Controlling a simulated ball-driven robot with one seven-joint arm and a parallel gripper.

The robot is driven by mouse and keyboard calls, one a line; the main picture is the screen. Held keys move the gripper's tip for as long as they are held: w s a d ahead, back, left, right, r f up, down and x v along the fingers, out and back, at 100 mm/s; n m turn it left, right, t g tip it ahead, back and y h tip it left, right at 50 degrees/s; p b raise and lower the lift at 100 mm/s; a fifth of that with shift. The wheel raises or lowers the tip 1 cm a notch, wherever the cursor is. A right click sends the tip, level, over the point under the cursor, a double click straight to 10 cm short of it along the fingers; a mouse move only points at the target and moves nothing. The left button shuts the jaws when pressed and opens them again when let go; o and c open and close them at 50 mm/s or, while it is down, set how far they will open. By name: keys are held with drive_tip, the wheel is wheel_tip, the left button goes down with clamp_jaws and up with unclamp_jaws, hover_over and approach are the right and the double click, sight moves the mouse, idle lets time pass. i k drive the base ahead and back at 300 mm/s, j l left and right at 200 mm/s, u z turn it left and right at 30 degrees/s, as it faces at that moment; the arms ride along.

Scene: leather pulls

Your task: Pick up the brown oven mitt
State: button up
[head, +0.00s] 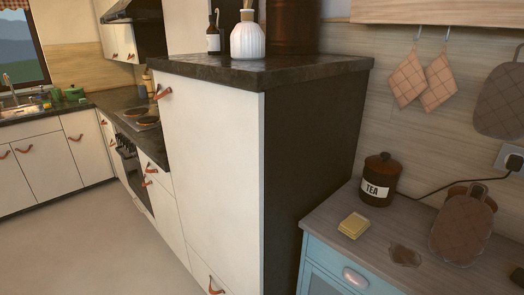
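A brown quilted mitt-like piece (462,228) with a cross-hatched pattern leans upright on the wooden top of the blue cabinet at the right. A second, grey-brown quilted piece (500,100) hangs on the wall above it, cut by the right edge. I cannot tell for sure which of these is the brown oven mitt. A reddish-brown object (472,191) shows partly behind the leaning piece. My gripper is not in view.
The blue cabinet (335,232) also bears a dark TEA canister (379,182), yellow sponges (353,225) and a brown stain-like patch (405,255). Two pink checked potholders (407,78) hang on the wall. A tall cream cabinet (210,165) stands left; open floor (90,245) lies beyond.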

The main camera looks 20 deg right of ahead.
sight(462, 229)
drive_tip(key=j+z, duration=0.15)
drive_tip(key=z, duration=0.3)
drive_tip(key=j+z, duration=0.15)
drive_tip(key=z, duration=0.25)
